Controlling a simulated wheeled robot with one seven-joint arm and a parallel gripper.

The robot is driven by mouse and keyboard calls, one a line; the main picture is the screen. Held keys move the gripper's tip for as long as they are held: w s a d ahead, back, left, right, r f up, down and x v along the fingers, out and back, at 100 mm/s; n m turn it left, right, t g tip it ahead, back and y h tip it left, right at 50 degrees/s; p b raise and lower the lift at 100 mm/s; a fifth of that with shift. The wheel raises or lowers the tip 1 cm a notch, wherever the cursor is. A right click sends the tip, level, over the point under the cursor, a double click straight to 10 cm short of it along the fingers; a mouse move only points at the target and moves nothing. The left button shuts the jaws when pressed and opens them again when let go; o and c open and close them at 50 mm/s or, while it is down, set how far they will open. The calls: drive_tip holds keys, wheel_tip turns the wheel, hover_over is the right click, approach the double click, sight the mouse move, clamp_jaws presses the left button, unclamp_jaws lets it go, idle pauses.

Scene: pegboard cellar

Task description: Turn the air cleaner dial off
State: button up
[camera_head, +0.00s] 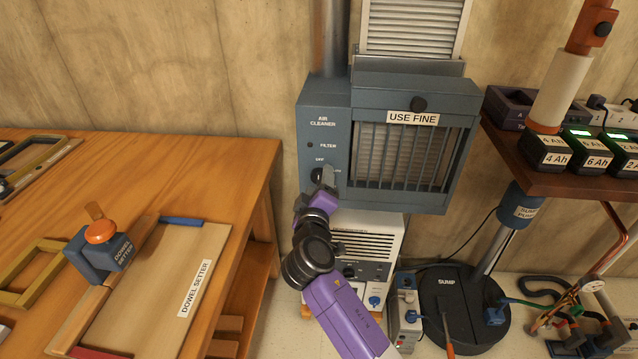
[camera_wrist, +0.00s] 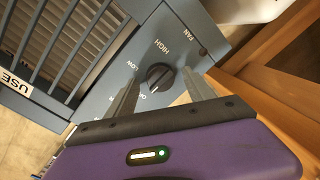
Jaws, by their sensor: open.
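The blue-grey air cleaner (camera_head: 322,106) is mounted on the wall, with "USE FINE" on its front. Its dark round dial (camera_head: 316,175) is low on the left panel, partly hidden by my gripper (camera_head: 327,176). In the wrist view the dial (camera_wrist: 158,76) shows clearly, with OFF, LOW and HIGH printed around it and FAN farther off. My gripper (camera_wrist: 161,75) is open, one finger on each side of the dial. I see no clear contact with it.
A wooden bench (camera_head: 150,150) with a dowel setter (camera_head: 100,240) stands at left. A shelf with several batteries (camera_head: 545,150) is at right. A white unit (camera_head: 375,245) stands below the air cleaner, and a black sump cover (camera_head: 460,300) is on the floor.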

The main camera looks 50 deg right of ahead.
drive_tip(key=v, duration=0.7)
drive_tip(key=shift+a, duration=0.2)
drive_tip(key=shift+s, duration=0.1)
